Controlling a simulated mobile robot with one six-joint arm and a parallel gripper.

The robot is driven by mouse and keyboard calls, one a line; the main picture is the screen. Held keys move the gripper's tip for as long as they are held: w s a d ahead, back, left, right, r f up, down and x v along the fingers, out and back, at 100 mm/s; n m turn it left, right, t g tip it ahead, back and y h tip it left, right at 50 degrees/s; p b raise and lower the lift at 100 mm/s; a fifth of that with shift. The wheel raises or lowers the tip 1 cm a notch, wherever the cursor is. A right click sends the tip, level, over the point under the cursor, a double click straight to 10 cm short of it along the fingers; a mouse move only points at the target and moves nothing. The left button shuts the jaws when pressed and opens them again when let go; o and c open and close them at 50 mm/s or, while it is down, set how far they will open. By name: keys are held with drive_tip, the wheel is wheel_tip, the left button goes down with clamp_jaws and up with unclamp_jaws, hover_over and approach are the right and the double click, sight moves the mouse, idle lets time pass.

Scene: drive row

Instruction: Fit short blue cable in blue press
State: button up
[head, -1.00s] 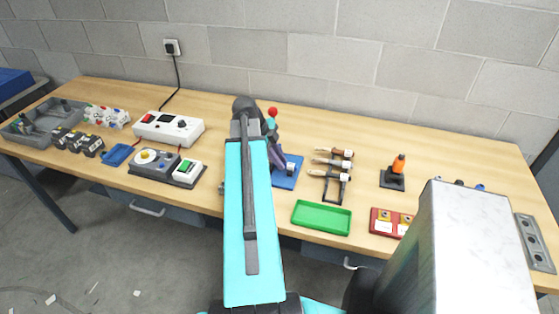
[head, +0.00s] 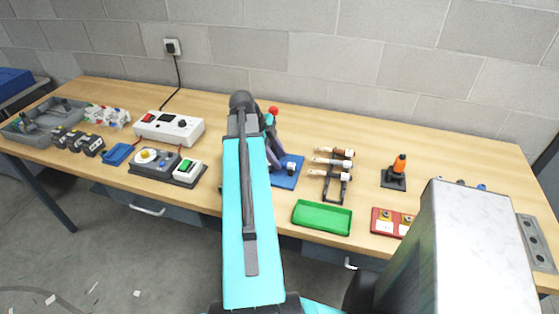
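The blue press (head: 287,177) stands on the table just right of my raised arm. Its blue base shows, with a red lever knob (head: 273,111) above it; my arm hides its left part. A small pale and dark piece (head: 291,166) sits on the base, too small to make out. My gripper is hidden behind my arm and wrist around the press, so its fingers and anything in them do not show. I cannot make out the short blue cable.
Right of the press stand a dark rack (head: 335,188) with several brown-and-white pieces, a green tray (head: 322,217), an orange-topped tool (head: 399,164) and a red block (head: 391,222). A white power box (head: 168,129) and a control panel (head: 160,165) stand to the left.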

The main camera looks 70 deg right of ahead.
drive_tip(key=b+v, duration=0.2)
drive_tip(key=v, duration=0.9)
drive_tip(key=shift+w+r, duration=0.15)
drive_tip(key=shift+r, duration=0.2)
drive_tip(key=shift+a+r, duration=0.15)
idle(0.7)
